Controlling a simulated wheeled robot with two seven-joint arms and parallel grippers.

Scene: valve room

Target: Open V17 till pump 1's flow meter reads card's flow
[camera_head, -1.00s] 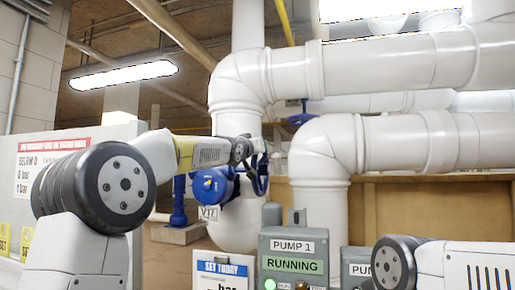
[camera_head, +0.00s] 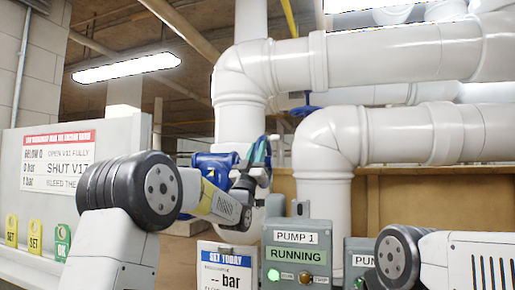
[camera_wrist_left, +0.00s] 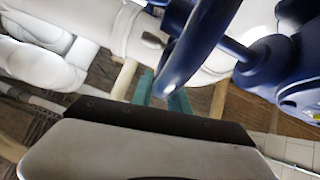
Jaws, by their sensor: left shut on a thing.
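The blue valve (camera_head: 212,163) sits on the white pipe behind my left forearm in the head view, mostly hidden, and its tag is not visible. Its blue handwheel shows large in the left wrist view (camera_wrist_left: 193,55), with a stem running to the blue body (camera_wrist_left: 270,68). My left gripper (camera_head: 259,152) has teal fingers, and in the wrist view they (camera_wrist_left: 163,93) are shut on the wheel's rim. The set card (camera_head: 225,270) reads "SET TODAY" and "-- bar", its lower part cut off. My right gripper and a flow meter are not in view.
The grey PUMP 1 box (camera_head: 297,255) shows "RUNNING" with a lit green lamp; a second pump box (camera_head: 358,258) stands right of it. A sign board (camera_head: 60,160) and several hanging tags stand left. My right arm covers the lower right.

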